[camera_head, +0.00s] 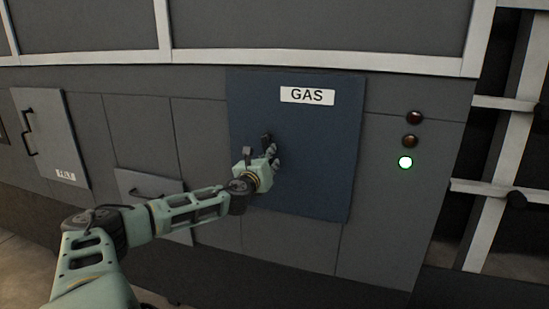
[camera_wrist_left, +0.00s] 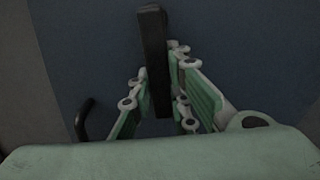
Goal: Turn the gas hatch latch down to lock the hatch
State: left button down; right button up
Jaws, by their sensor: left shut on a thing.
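The gas hatch (camera_head: 310,140) is a blue panel with a white GAS label (camera_head: 307,95); it looks closed in the grey wall. My left gripper (camera_head: 270,150) is at the left part of the hatch. In the left wrist view, the dark latch bar (camera_wrist_left: 153,50) stands between the green fingers of the left gripper (camera_wrist_left: 157,78), which is shut on it. The bar runs nearly upright in that picture. The gripper hides most of the latch in the head view. My right gripper is not in view.
A dark curved handle (camera_wrist_left: 83,118) is left of the fingers in the left wrist view. Two brownish round knobs or lamps (camera_head: 413,118) and a lit white-green lamp (camera_head: 405,162) sit right of the hatch. A grey door (camera_head: 50,135) with a dark handle is at the left.

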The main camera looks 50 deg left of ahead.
pick_arm(q)
jog(key=shift+s+a+m, duration=0.3)
jog(key=shift+a+m, duration=0.3)
jog(key=shift+m, duration=0.6)
jog(key=c, duration=1.6)
grip_release()
jog(key=shift+c, duration=0.2)
jog(key=shift+s, duration=0.1)
jog(key=v, duration=1.2)
